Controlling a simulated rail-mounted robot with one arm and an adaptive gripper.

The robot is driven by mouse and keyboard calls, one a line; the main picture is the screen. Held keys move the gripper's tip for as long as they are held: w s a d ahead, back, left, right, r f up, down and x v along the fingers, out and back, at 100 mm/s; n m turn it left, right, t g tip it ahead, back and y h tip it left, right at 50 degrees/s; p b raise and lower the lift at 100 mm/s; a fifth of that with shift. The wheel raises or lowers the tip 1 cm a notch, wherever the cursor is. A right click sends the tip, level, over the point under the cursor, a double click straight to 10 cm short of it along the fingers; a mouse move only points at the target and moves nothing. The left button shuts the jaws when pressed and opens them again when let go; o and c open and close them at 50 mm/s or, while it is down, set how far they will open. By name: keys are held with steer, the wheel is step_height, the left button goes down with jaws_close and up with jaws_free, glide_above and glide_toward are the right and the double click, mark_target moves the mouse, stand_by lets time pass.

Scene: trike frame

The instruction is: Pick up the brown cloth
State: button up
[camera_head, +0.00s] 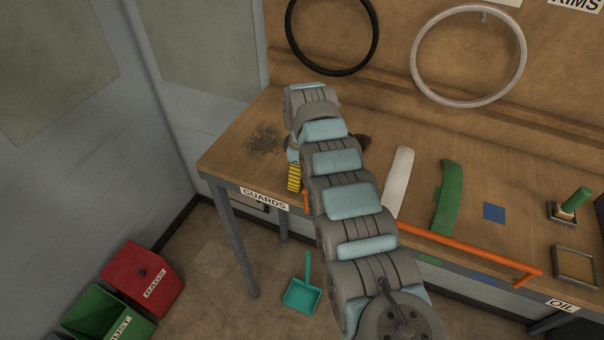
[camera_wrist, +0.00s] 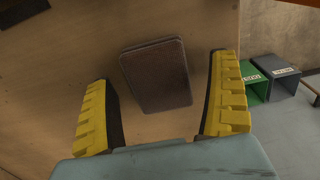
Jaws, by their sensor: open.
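The brown cloth (camera_wrist: 157,76) is a dark brown, flat, folded-looking rectangle lying on the wooden bench top. In the wrist view it lies between and ahead of my two yellow fingers, apart from both. In the head view only a small brown edge of it (camera_head: 363,141) seems to show beside my arm, which hides the rest. My gripper (camera_wrist: 163,72) is open and empty, facing the bench top. In the head view one yellow finger (camera_head: 294,178) shows near the bench's left front edge; the other is hidden.
A grey-brown dust patch (camera_head: 265,140) lies left of my arm. A white guard (camera_head: 398,182), a green guard (camera_head: 448,198) and an orange rail (camera_head: 470,247) are to the right. A red bin (camera_head: 143,277), green bin (camera_head: 108,316) and teal dustpan (camera_head: 302,294) stand on the floor.

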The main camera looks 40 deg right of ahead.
steer(key=c, duration=1.1)
steer(key=shift+r, duration=0.1)
